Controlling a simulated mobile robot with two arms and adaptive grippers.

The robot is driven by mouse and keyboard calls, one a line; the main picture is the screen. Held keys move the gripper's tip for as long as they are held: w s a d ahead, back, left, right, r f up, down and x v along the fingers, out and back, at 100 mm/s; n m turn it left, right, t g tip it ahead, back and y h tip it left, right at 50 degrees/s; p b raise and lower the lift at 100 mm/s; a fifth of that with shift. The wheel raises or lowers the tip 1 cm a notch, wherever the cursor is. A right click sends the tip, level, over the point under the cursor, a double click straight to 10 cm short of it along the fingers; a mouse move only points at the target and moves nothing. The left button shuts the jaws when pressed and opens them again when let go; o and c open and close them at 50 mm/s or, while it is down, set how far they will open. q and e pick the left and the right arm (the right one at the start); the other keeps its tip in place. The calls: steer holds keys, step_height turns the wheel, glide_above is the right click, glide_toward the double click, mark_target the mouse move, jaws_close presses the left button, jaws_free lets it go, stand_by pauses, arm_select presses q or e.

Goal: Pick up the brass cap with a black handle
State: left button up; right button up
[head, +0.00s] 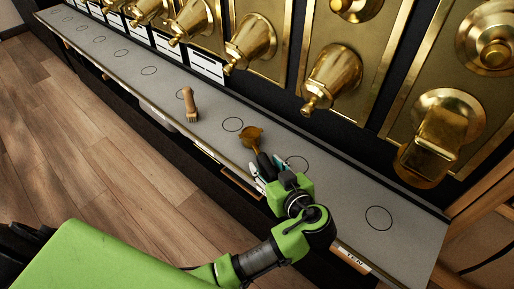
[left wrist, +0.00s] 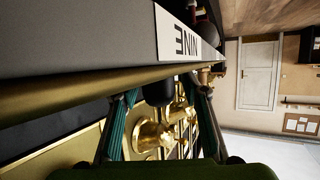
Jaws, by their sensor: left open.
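The brass cap (head: 252,136) lies on the grey counter in the head view, with its black handle (head: 264,160) pointing towards my left gripper (head: 266,172). The gripper is open, with its fingers around or just over the handle's near end; I cannot tell if they touch it. In the left wrist view, the dark handle (left wrist: 158,93) shows between the two teal-padded fingers of the gripper (left wrist: 165,98). The cap's brass part is not clear in that view. My right gripper is out of view.
A brush with a wooden handle (head: 189,103) rests on the counter (head: 330,195) further left. Black circles mark the counter top. Brass dispensers (head: 333,75) line the back above it. A label reading NINE (left wrist: 178,38) is on the counter's front edge. Wooden floor (head: 90,150) lies in front.

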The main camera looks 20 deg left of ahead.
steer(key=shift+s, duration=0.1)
arm_select(q)
steer(key=shift+s+d, duration=0.1)
steer(key=c, duration=0.4)
jaws_close()
steer(key=shift+r, duration=0.1)
